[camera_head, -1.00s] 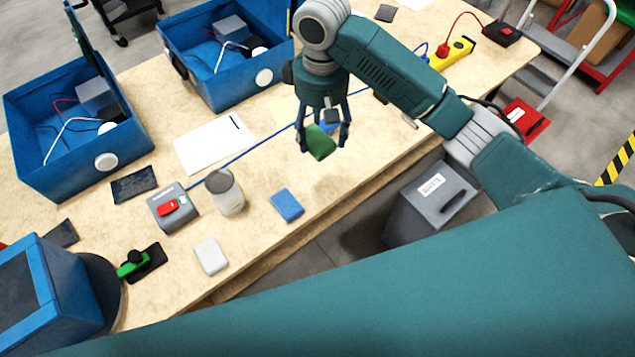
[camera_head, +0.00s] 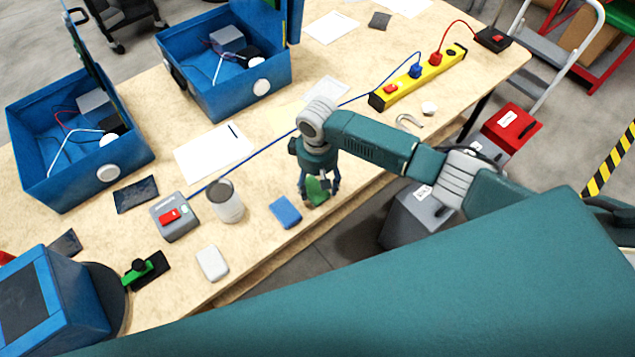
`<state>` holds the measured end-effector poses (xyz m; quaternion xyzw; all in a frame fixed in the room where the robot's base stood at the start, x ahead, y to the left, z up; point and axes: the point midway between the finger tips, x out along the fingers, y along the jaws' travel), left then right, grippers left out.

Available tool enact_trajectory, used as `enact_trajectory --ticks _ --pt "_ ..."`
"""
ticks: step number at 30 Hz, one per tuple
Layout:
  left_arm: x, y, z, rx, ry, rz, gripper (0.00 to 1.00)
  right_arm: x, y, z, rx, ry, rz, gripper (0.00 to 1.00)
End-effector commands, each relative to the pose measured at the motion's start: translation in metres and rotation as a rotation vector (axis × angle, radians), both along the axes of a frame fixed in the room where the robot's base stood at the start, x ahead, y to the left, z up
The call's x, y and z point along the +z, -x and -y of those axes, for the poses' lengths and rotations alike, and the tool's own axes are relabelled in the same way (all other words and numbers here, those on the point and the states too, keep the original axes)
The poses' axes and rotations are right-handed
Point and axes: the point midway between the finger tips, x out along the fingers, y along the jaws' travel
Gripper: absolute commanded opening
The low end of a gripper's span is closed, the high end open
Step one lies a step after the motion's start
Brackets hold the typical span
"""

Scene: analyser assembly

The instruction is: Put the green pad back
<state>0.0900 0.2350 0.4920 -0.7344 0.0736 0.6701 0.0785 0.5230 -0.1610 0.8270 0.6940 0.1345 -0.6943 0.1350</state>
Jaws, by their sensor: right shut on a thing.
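The green pad (camera_head: 316,190) is between the fingers of my right gripper (camera_head: 318,196). The right gripper is shut on it and points down, low over the front edge of the table. Whether the pad touches the table I cannot tell. A blue pad (camera_head: 285,212) lies on the table just left of the gripper. A white pad (camera_head: 212,263) lies further left, near the front edge. My left gripper does not show.
A metal can (camera_head: 225,203) and a grey box with a red switch (camera_head: 175,216) stand left of the blue pad. Two blue cases (camera_head: 70,170) stand behind. A yellow power strip (camera_head: 420,78) lies at the back right. A blue cable crosses the table (camera_head: 375,160).

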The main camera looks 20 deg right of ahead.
Motion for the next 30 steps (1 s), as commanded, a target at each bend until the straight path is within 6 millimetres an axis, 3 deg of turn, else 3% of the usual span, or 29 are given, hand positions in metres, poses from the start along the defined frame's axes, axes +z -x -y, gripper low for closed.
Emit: enact_trajectory --ticks 1,9,10,12,21,26,30 --pt "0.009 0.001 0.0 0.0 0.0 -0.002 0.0 0.001 0.001 -0.001 -0.001 0.0 -0.002 0.42" --pt "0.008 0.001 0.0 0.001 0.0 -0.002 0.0 -0.007 0.0 0.0 0.001 0.0 0.0 0.42" --pt "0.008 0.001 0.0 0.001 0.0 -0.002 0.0 -0.007 0.0 0.0 0.0 0.0 0.0 0.69" --pt "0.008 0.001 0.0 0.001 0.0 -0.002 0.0 -0.007 0.0 0.0 0.0 0.0 0.0 0.82" --pt "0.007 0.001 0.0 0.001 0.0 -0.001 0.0 -0.007 0.0 0.0 0.0 0.0 0.001 0.82" --pt "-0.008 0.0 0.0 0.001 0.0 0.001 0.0 -0.016 -0.001 0.0 0.001 0.0 0.002 0.82" --pt "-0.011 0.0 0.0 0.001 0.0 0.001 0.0 0.016 0.0 -0.001 0.001 -0.003 0.004 0.82"
